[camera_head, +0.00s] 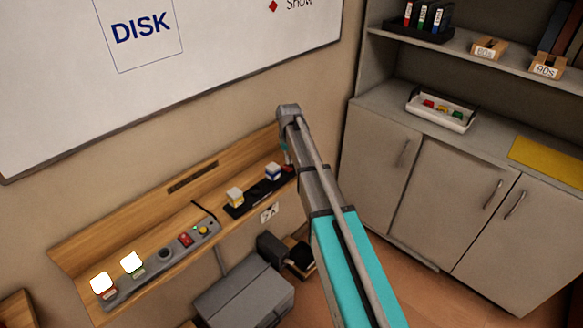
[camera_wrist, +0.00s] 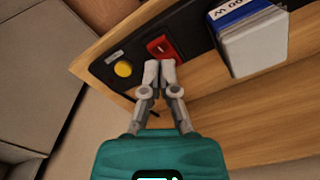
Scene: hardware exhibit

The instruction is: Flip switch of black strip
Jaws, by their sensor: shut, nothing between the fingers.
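The black strip (camera_head: 255,198) lies on a wooden wall shelf, carrying a yellow-and-white block and a blue-and-white block. In the wrist view the strip (camera_wrist: 190,28) shows a red rocker switch (camera_wrist: 161,46), a round yellow button (camera_wrist: 123,69) and a small label. My gripper (camera_wrist: 160,68) is shut and empty. Its fingertips are right at the near edge of the red switch; I cannot tell whether they touch it. In the head view my arm covers much of the strip's right end, and the fingertips are hard to make out.
A grey strip (camera_head: 160,264) with buttons and two lit white blocks lies on the shelf's left. A blue-and-white block (camera_wrist: 251,40) stands close to my fingers. A grey box (camera_head: 245,296) is below the shelf (camera_head: 85,252). Cabinets (camera_head: 455,205) stand at right.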

